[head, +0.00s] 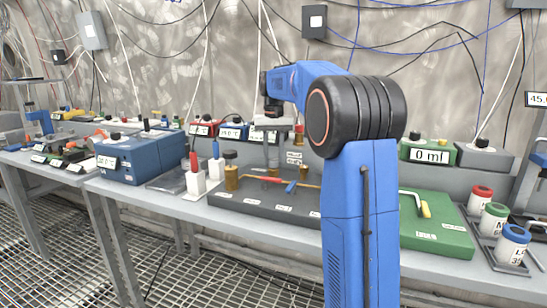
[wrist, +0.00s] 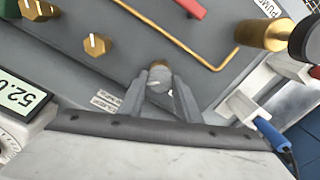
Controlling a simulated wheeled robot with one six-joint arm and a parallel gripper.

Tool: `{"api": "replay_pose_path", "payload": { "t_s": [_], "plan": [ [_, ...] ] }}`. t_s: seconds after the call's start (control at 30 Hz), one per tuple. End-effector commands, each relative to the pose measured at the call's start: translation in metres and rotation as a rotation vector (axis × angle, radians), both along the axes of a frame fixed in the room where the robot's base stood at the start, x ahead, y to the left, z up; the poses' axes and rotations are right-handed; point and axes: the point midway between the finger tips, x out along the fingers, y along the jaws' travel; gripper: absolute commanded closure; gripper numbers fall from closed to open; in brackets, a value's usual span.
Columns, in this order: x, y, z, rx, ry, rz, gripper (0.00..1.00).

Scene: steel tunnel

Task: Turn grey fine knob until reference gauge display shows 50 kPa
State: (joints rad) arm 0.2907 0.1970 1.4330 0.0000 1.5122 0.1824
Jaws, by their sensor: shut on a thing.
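In the wrist view the grey fine knob (wrist: 159,80) is a small round knob on a dark grey panel. My gripper (wrist: 160,92) is shut on it, one finger on each side. The gauge display (wrist: 22,100) is at the left edge of the wrist view, upside down and partly cut off; it seems to read 52.0, with no unit visible.
Two brass knobs (wrist: 97,44) and a bent brass pipe (wrist: 205,62) lie near the gripper. A brass cylinder (wrist: 262,35) and a blue-handled probe (wrist: 270,132) stand to the right. In the head view a blue box (head: 128,160) and a green board (head: 436,236) flank the panel.

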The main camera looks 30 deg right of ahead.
Motion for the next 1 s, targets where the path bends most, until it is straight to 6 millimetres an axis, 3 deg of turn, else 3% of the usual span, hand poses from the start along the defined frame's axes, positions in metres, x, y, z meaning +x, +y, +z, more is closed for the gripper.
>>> {"api": "replay_pose_path", "payload": {
  "t_s": [0.13,0.17,0.23,0.67,1.0],
  "plan": [
    [0.0,0.0,0.001,-0.001,-0.003,0.0,0.92],
    [0.001,0.0,0.001,-0.001,-0.003,0.0,0.68],
    [0.001,0.0,0.001,-0.001,-0.003,0.001,0.51],
    [0.001,0.0,0.008,0.0,-0.003,0.001,0.51],
    [0.001,0.0,0.067,-0.001,-0.004,0.001,0.51]
  ]
}}
